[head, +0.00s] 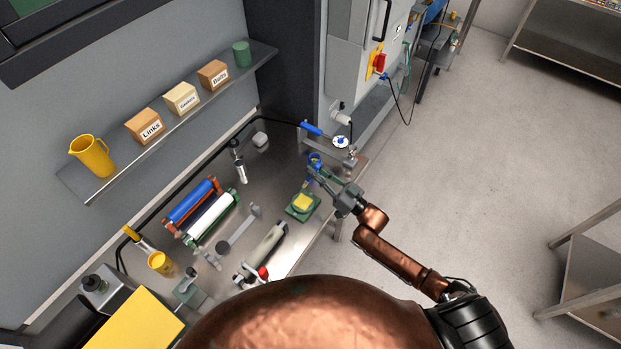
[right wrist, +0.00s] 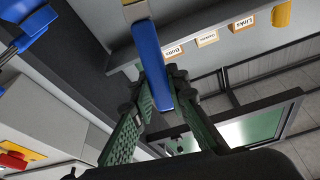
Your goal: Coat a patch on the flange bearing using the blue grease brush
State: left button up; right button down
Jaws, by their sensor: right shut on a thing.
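My right gripper (head: 318,174) reaches over the right end of the steel bench. In the right wrist view its green fingers (right wrist: 150,103) are shut on the blue handle of the grease brush (right wrist: 149,48). A metal band shows at the handle's far end, by the top edge; the bristles are out of that view. In the head view a blue round thing (head: 315,159) is at the fingertips, and I cannot tell whether the brush touches it. A pale disc with a blue centre (head: 340,142) stands just beyond; I cannot tell if it is the flange bearing. My left gripper is not in view.
Blue and white rollers (head: 212,215), a yellow cup (head: 161,263) and metal tools stand further left. A shelf (head: 185,130) and a cabinet (head: 355,60) bound the bench.

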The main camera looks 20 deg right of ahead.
aim_at(316, 165)
jog(key=shift+r+p, duration=1.05)
jog(key=shift+r, duration=0.6)
jog(key=shift+f, duration=0.1)
